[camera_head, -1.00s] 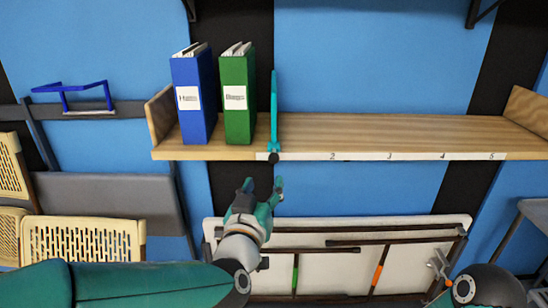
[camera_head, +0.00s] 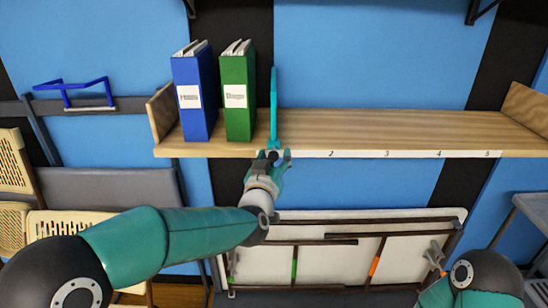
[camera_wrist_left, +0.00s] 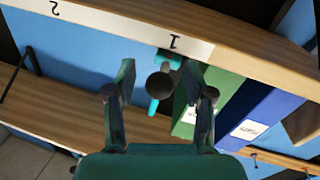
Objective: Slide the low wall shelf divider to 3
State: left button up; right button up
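The teal divider (camera_head: 274,105) stands upright on the low wall shelf (camera_head: 400,128), just right of the green binder. Its foot is at the front edge, beside the mark 1 on the number strip (camera_wrist_left: 190,47) in the wrist view. A round dark knob (camera_wrist_left: 159,86) sits on its front. My left gripper (camera_head: 275,158) is at the shelf's front edge, just below the divider. In the wrist view, its fingers (camera_wrist_left: 160,80) are apart, with the knob showing between them; I cannot see either finger touching it.
A blue binder (camera_head: 194,95) and a green binder (camera_head: 237,97) stand left of the divider. The shelf right of it is empty up to the end board (camera_head: 527,105). A folded white table (camera_head: 330,265) leans below; folded chairs (camera_head: 15,165) are at left.

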pick_arm(q)
grip_shut()
